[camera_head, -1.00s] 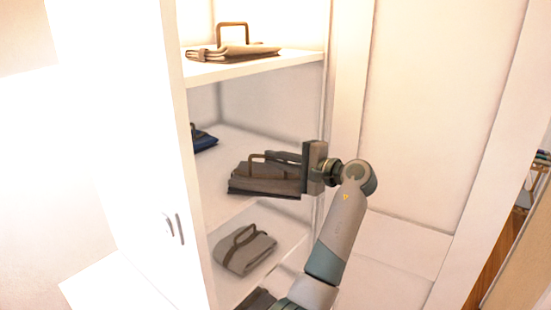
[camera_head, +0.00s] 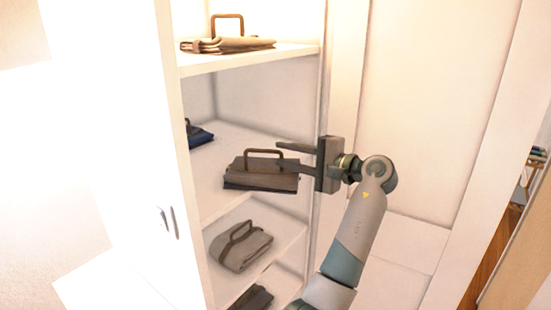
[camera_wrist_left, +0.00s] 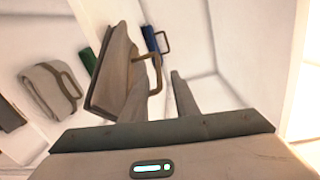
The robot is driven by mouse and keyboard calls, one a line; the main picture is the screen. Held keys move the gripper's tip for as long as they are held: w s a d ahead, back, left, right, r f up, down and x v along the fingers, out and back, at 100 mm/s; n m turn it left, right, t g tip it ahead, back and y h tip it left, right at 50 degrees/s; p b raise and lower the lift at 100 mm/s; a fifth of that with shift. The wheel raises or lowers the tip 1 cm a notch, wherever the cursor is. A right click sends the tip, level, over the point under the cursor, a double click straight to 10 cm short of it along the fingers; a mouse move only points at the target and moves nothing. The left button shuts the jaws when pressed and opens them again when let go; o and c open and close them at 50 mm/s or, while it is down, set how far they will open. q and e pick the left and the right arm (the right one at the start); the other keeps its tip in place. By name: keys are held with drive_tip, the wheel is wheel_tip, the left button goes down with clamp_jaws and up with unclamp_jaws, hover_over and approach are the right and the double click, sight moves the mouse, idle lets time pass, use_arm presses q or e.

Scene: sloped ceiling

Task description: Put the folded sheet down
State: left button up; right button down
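The folded sheet (camera_head: 258,181) is dark grey-brown with a brown loop handle on top. It lies on the middle shelf (camera_head: 222,204) of the cabinet, near the front edge. In the left wrist view the sheet (camera_wrist_left: 112,80) shows close beyond the gripper, left of centre. My left gripper (camera_head: 279,155) is at the sheet's right end with its two fingers apart. The fingertips are still close to the handle and the sheet's right end; whether they touch is unclear. In the wrist view one finger is clear and the other is partly hidden by the sheet. My right gripper is not in view.
A brown folded item (camera_head: 225,46) lies on the top shelf. A blue one (camera_head: 200,137) is deeper on the middle shelf. A grey one (camera_head: 241,248) and a dark one (camera_head: 252,299) are below. The cabinet's side wall is close to my arm. Free shelf shows behind the sheet.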

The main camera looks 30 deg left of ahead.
use_arm(q)
drive_tip(key=d+b, duration=0.2)
drive_tip(key=d, duration=0.4)
drive_tip(key=shift+s+d+r, duration=0.3)
drive_tip(key=shift+d, duration=0.1)
idle(0.3)
